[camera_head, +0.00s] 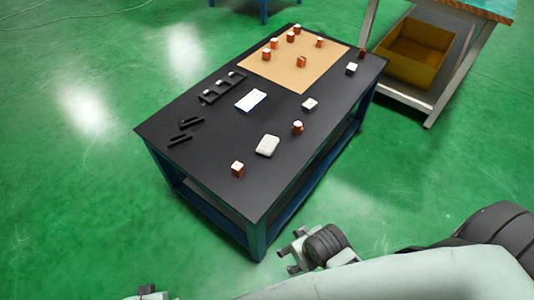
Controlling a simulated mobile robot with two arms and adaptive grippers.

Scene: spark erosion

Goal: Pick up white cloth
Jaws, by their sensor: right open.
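A white folded cloth (267,145) lies on the black tabletop (215,160), near its front right edge. It looks like a small pale pad with rounded corners. My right gripper (285,260) is open and empty. It is below and in front of the table's near corner in the picture, well apart from the cloth. A small grey part at the bottom edge seems to be my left gripper (148,293); most of it is cut off, and its jaws cannot be made out.
Copper-coloured blocks, one at the near corner (237,169), and small pale blocks stand around. A white-and-blue pad (250,100), black holder (222,88) and black bars (184,131) lie on top. A tan mat (275,72) is behind. A yellow bin (415,52) sits right; green floor is open left.

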